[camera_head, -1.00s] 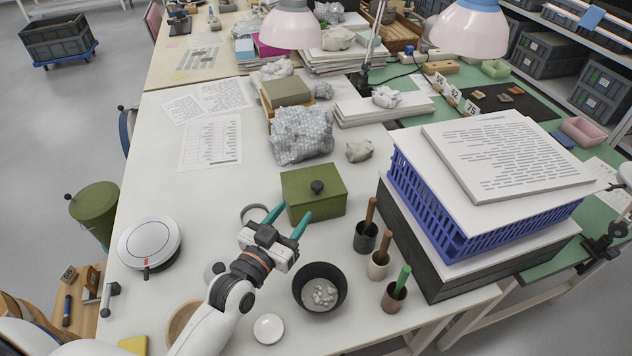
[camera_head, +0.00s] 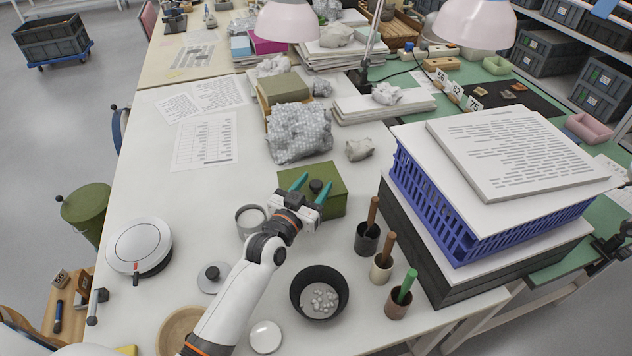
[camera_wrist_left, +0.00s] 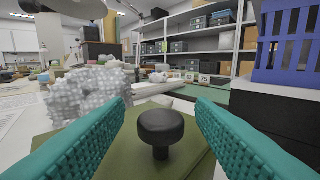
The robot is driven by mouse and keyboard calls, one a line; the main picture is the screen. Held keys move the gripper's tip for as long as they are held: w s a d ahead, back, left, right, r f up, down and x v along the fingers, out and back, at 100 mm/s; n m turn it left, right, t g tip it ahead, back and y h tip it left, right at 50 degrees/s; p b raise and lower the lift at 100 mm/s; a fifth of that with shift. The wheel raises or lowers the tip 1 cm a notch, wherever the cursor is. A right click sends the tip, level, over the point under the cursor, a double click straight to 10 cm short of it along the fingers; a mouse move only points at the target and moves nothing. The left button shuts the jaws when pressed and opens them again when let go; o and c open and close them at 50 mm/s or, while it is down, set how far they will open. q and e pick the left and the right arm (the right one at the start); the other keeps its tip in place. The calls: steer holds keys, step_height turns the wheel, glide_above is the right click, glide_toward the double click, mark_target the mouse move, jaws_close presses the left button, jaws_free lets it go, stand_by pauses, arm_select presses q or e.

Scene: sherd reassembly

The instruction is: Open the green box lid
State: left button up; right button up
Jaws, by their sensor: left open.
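The green box (camera_head: 334,198) stands on the white table with its lid (camera_head: 330,175) on. A black knob (camera_head: 316,187) sticks up from the middle of the lid. My left gripper (camera_head: 308,186) is open, with its teal fingers over the lid, one on each side of the knob. In the left wrist view the knob (camera_wrist_left: 161,128) stands between the two open fingers (camera_wrist_left: 160,125), apart from both. The green lid (camera_wrist_left: 120,150) fills the lower part of that view. My right gripper is not in view.
Bubble-wrapped pieces (camera_head: 299,133) lie just behind the box. A black bowl (camera_head: 319,292), pots with tools (camera_head: 366,238) and a round tin (camera_head: 250,219) stand nearby. A blue crate (camera_head: 445,200) on dark boxes rises at the right.

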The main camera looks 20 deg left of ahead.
arm_select(q)
steer(key=shift+w+d, duration=0.15)
steer(key=shift+w, duration=0.5)
